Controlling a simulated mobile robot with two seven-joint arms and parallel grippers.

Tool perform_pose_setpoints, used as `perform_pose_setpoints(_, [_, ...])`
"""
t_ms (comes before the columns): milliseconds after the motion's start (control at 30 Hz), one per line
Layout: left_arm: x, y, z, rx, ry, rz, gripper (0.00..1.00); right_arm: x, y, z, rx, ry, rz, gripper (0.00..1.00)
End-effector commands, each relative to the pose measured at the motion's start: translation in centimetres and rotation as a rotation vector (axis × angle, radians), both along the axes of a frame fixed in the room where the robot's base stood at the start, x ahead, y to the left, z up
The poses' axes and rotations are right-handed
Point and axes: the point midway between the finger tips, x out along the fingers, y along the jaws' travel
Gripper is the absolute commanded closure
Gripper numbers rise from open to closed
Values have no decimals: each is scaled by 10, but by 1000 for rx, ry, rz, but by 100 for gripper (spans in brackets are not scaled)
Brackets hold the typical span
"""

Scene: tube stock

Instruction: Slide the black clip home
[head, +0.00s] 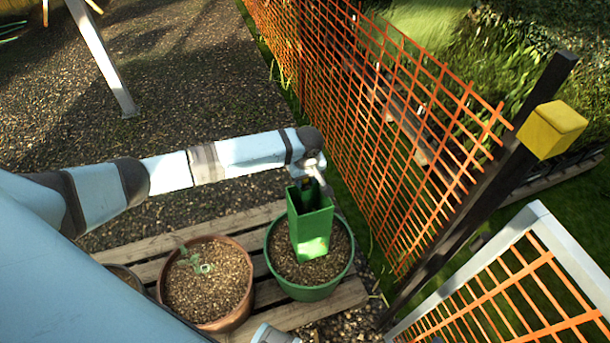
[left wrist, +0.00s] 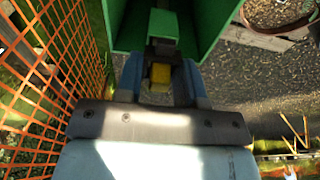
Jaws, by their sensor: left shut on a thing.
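The tall green square tube (head: 311,232) stands open-topped in a green pot (head: 307,292) of brown soil. My left gripper (head: 312,176) is at the tube's upper rim, reaching in from the left. In the left wrist view the left gripper (left wrist: 160,85) has its fingers shut on a small piece with a yellow block (left wrist: 160,74) between them. A black part, which I take for the black clip (left wrist: 162,47), lies just beyond the yellow block, against a lit green strip. The tube's walls (left wrist: 212,28) surround it. Whether the clip is seated I cannot tell.
A terracotta pot (head: 237,312) with a small seedling stands left of the green pot on a wooden pallet (head: 165,243). An orange mesh fence (head: 372,110) runs close on the right, with a dark post (head: 475,200) and yellow block (head: 552,130). Gravel lies behind.

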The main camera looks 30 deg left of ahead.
Motion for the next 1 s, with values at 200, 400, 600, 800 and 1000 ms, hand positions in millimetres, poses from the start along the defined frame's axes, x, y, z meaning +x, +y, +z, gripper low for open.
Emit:
perform_pose_setpoints(200, [0,0,-2,0,0,0,87,-1,-2,-2,-8,3,6,57])
perform_pose_setpoints(400, [0,0,-3,0,0,0,87,-5,-4,-4,-14,8,10,57])
perform_pose_setpoints(600, [0,0,-7,1,1,0,87,-7,-4,-1,-12,12,8,57])
perform_pose_setpoints(800, [0,0,-13,1,1,-2,87,-5,-2,3,-5,7,4,57])
perform_pose_setpoints(1000, [0,0,-14,1,-1,-1,63,-3,0,5,0,2,0,57])
